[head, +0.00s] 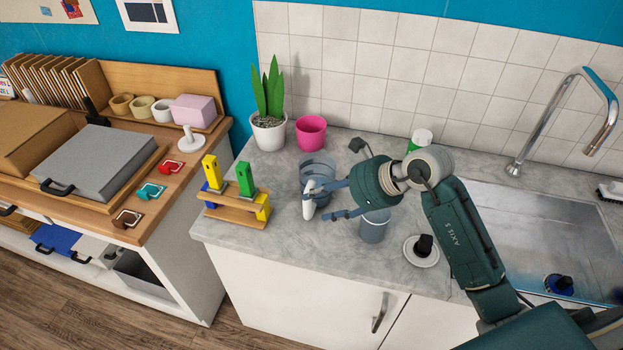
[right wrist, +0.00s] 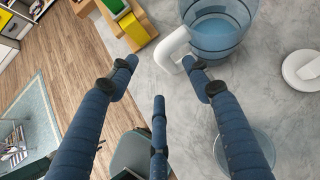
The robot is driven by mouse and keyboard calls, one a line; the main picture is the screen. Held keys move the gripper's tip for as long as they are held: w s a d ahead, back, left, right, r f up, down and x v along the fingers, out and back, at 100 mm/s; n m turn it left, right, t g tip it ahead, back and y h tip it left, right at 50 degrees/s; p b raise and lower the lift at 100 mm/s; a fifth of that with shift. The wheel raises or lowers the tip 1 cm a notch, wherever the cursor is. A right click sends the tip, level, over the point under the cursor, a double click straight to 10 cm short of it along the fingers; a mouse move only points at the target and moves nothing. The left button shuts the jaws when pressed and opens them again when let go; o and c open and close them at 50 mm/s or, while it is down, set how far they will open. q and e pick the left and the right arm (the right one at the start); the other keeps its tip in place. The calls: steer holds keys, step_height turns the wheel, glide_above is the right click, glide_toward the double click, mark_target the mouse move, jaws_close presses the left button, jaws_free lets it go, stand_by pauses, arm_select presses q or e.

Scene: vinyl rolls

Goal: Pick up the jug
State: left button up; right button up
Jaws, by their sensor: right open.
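The jug (head: 318,166) is translucent blue with a white handle and stands upright on the marble counter. It also shows at the top of the right wrist view (right wrist: 222,32), its handle pointing left. My right gripper (head: 325,202) is at the handle side of the jug, its blue-grey fingers spread. In the right wrist view the fingers (right wrist: 163,80) are apart with nothing between them. One fingertip overlaps the lower end of the handle; I cannot tell whether they touch. My left gripper is not in view.
A translucent cup (head: 374,228) stands close to my right gripper. A wooden rack (head: 238,201) with yellow and green tools is left of the jug. A pink pot (head: 311,131) and a potted plant (head: 268,128) stand behind. A white disc with black knob (head: 422,250) and the sink (head: 540,235) lie right.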

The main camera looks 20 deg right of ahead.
mark_target(309, 204)
steer(key=shift+w+a+f, duration=0.35)
steer(key=shift+f, duration=0.2)
steer(key=shift+w+a+f, duration=0.15)
steer(key=shift+w+f, duration=0.05)
steer(key=shift+f, duration=0.05)
steer(key=p+x, duration=0.1)
steer(key=x, duration=0.4)
steer(key=shift+w+a+p, duration=0.1)
steer(key=shift+w+p, duration=0.05)
steer(key=shift+p, duration=0.25)
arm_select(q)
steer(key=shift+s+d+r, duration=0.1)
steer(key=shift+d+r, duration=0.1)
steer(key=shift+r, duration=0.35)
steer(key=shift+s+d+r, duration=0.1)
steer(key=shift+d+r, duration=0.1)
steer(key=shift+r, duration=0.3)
arm_select(e)
steer(key=shift+c, duration=0.5)
